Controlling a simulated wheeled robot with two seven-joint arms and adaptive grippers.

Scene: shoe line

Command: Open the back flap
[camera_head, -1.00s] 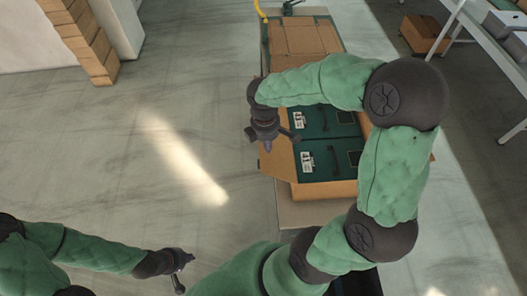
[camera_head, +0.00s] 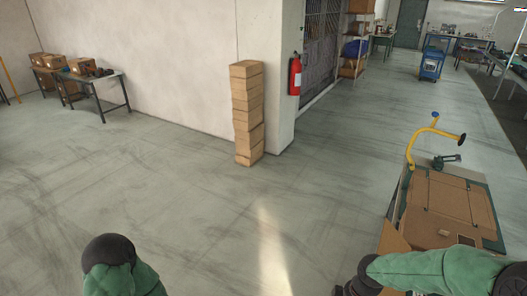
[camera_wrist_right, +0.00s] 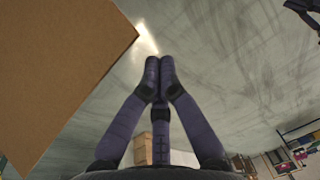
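A cardboard box (camera_head: 447,203) with brown panels and dark green edges stands at the lower right of the head view. A brown flap (camera_head: 392,243) leans outward at its left side; the box's near part is hidden by my right arm and cut off by the frame. My right gripper (camera_wrist_right: 159,72) has its fingertips together with nothing visible between them. A large brown cardboard panel (camera_wrist_right: 55,65) fills the left of the right wrist view, beside the fingers and apart from them. My left gripper is outside the head view; a dark part at the wrist view's upper right corner may be it.
A yellow curved handle (camera_head: 415,143) and a dark device (camera_head: 446,160) stand behind the box. A stack of cartons (camera_head: 247,113) and a red fire extinguisher (camera_head: 295,74) are near the wall corner. The floor left of the box is open.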

